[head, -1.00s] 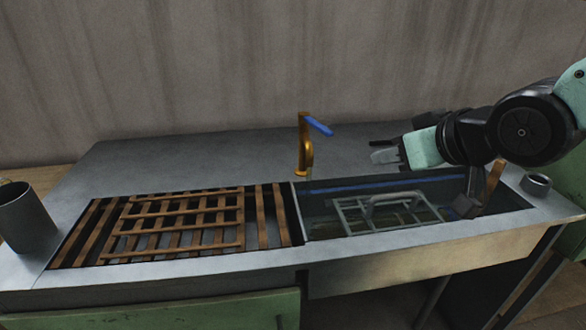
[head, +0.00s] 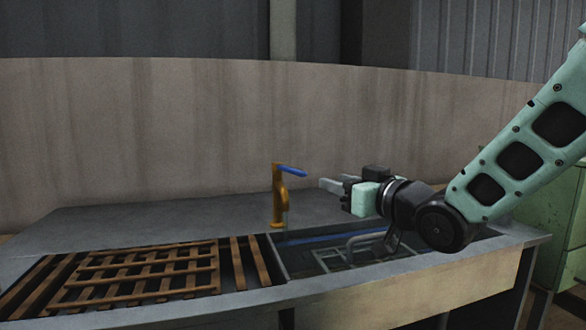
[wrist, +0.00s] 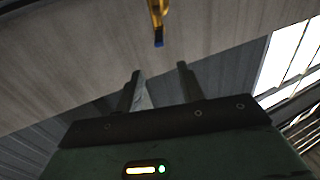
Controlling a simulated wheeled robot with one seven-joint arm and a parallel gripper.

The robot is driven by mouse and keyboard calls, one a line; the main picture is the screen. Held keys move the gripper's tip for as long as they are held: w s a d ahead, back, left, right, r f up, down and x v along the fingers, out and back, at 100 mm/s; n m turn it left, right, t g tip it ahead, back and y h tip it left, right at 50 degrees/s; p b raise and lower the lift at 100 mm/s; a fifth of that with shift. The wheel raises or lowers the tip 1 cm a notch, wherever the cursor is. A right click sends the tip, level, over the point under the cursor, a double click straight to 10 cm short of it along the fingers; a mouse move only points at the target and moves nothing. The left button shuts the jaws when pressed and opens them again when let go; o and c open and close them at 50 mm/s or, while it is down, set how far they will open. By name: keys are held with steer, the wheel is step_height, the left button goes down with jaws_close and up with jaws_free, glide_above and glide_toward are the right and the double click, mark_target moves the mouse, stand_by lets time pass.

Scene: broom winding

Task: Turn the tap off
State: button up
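The orange tap (head: 279,200) stands on the counter behind the sink, with a blue lever (head: 292,171) on top pointing right. My gripper (head: 326,184) is to the right of the lever, about level with it and apart from it, fingers pointing left toward the tap. In the wrist view, the two fingers of my gripper (wrist: 160,80) are spread with nothing between them. The blue lever tip (wrist: 158,43) and the orange tap (wrist: 153,10) show beyond the fingertips, near the middle at the top. I cannot tell whether water is running.
The sink basin (head: 300,262) holds a grey wire rack (head: 345,255) below my gripper. Wooden slatted racks (head: 140,275) lie on the left. A concrete wall (head: 150,140) stands behind the counter. The counter (head: 120,225) left of the tap is clear.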

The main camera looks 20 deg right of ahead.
mark_target(296, 169)
steer(key=p+x, duration=0.1)
steer(key=p, duration=0.3)
steer(key=p+x, duration=0.2)
steer(key=p, duration=0.3)
steer(key=shift+w+a+r, duration=0.1)
steer(key=shift+w+r, duration=0.05)
steer(key=shift+r, duration=0.1)
steer(key=shift+p, duration=0.55)
steer(key=x, duration=1.1)
steer(key=shift+w+a+f, duration=0.15)
steer(key=shift+w+f, duration=0.2)
steer(key=shift+w, duration=0.05)
jaws_close()
